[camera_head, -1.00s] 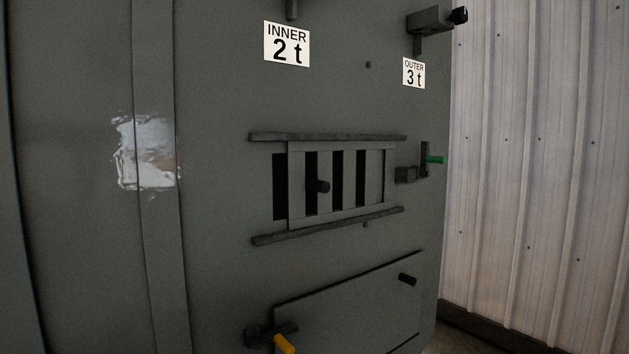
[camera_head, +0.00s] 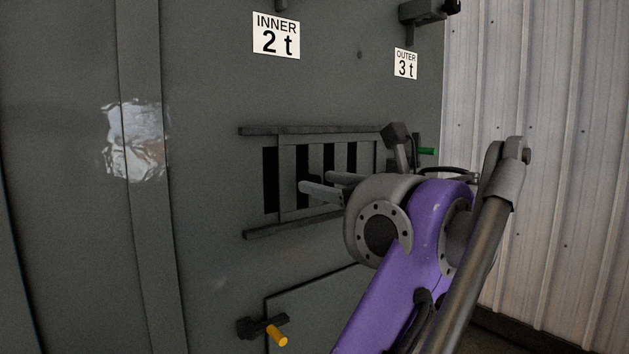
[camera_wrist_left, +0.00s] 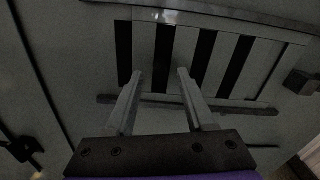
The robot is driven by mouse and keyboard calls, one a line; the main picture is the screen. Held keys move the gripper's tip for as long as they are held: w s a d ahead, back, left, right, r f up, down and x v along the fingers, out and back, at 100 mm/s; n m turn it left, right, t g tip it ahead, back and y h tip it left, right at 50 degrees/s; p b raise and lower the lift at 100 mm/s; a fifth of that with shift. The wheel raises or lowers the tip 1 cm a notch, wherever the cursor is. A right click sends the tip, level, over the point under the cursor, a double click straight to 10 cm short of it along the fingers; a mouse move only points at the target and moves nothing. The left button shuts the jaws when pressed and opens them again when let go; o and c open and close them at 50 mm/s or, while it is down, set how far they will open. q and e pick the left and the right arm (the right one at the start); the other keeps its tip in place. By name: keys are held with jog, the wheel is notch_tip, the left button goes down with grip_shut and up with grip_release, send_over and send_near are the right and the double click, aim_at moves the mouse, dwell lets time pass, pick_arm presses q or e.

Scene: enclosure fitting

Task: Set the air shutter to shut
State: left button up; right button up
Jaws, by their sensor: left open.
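The air shutter (camera_head: 287,165) is a grey slotted plate between an upper rail (camera_head: 310,130) and a lower rail (camera_head: 290,221) on the dark grey enclosure wall. Dark open slots show through it and at its left edge. My left gripper (camera_head: 315,182) is open in front of the plate, its two fingers pointing at the slots. The shutter's knob is hidden behind the gripper in the head view. In the left wrist view the slotted plate (camera_wrist_left: 181,52) lies ahead of the open fingers (camera_wrist_left: 160,72); I cannot make out the knob there. My right gripper is not in view.
A small door with a yellow handle (camera_head: 277,336) is below the shutter. A green-tipped latch (camera_head: 427,151) is right of it, partly behind my arm. Labels (camera_head: 276,36) are above. A corrugated wall (camera_head: 560,150) stands at the right.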

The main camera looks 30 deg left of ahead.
pick_arm(q)
jog(key=shift+x, duration=1.5)
jog(key=shift+c, duration=0.2)
grip_shut()
